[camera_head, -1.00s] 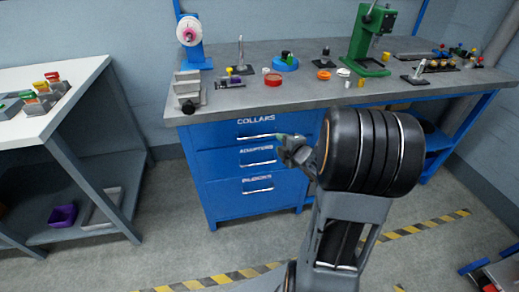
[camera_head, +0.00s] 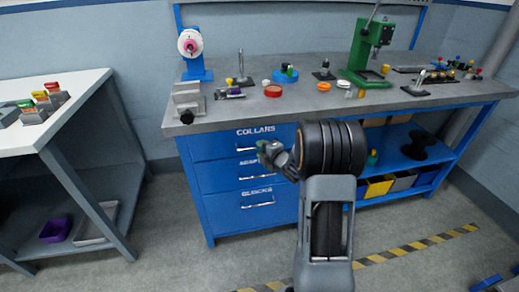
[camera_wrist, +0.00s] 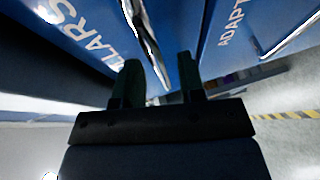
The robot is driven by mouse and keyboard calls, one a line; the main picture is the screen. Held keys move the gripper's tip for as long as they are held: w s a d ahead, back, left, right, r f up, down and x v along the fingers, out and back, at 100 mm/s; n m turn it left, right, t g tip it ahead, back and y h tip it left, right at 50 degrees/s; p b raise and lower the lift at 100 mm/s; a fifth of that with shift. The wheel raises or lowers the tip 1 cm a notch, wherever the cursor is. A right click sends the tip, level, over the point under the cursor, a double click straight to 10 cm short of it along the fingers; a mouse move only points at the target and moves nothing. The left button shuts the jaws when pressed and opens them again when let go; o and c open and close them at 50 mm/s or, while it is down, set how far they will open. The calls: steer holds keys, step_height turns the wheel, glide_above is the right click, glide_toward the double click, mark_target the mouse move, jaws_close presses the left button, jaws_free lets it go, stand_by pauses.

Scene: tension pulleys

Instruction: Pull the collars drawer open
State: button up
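The blue collars drawer (camera_head: 212,146) is the top one of a stack of three in the cabinet under the workbench. Its front looks flush with the cabinet. My gripper (camera_head: 265,153) is in front of its right half and hides part of its handle (camera_head: 245,149). In the wrist view the drawer front (camera_wrist: 85,50) shows part of its label, and its bright handle (camera_wrist: 150,40) runs between the two dark fingers of my gripper (camera_wrist: 160,80). The fingers are apart. I cannot tell whether either touches the handle.
The adapters drawer (camera_head: 215,177) and the blocks drawer (camera_head: 225,215) are below, both looking shut. The grey workbench top (camera_head: 300,103) above holds parts and a green press (camera_head: 370,45). A white table (camera_head: 40,105) stands at the left. The floor in front is clear.

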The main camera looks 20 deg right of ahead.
steer(key=shift+x, duration=0.9)
steer(key=shift+c, duration=0.3)
jaws_close()
